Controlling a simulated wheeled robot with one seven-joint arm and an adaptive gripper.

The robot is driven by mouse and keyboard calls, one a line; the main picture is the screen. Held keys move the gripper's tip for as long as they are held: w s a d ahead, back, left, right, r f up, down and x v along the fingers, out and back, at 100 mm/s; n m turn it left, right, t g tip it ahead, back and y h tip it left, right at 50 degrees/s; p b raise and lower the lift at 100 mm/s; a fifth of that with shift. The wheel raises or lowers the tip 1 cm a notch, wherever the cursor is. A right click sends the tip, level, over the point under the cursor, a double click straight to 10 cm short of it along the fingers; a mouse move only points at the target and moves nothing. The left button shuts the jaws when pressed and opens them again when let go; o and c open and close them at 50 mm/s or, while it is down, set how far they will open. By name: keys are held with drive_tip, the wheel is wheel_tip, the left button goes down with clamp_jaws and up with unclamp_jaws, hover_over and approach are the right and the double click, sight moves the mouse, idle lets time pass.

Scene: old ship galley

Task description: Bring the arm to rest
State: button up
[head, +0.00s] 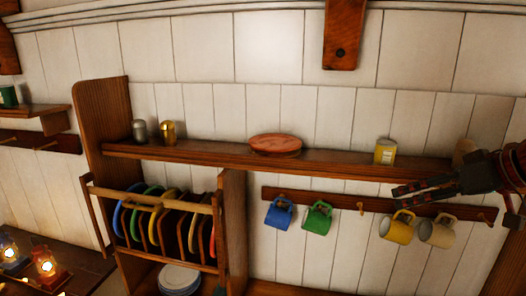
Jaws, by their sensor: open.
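My gripper (402,193) reaches in from the right edge of the head view. Its dark fingers point left and are open, with nothing seen between them. It is in front of the right part of the peg rail (340,205), above the yellow mug (396,229) and the beige mug (438,233) in the picture. I cannot tell how far it is from the rail or the shelf. Most of my arm is out of view.
A wooden shelf (220,157) holds two shakers, a red-brown round board (275,144) and a yellow tin (385,151). A blue mug (279,214) and a green mug (317,218) hang left. A plate rack (150,196) and lit lanterns (45,266) are at lower left.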

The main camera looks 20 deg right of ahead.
drive_tip(key=a+f+g+b, duration=0.2)
drive_tip(key=a+f+b, duration=0.1)
drive_tip(key=a+f, duration=0.75)
drive_tip(key=s+a+f+b, duration=0.3)
drive_tip(key=a+f, duration=0.2)
drive_tip(key=f, duration=0.3)
drive_tip(key=s+a+f+g+h+b, duration=0.1)
drive_tip(key=s+a+f+b, duration=0.2)
drive_tip(key=a+f, duration=0.3)
drive_tip(key=s+a+f+g+h+b, duration=0.1)
drive_tip(key=s+a+f+b, duration=0.2)
drive_tip(key=f, duration=0.9)
drive_tip(key=s+a, duration=0.1)
drive_tip(key=a, duration=0.2)
drive_tip(key=shift+a+f, duration=0.2)
drive_tip(key=shift+a, duration=0.05)
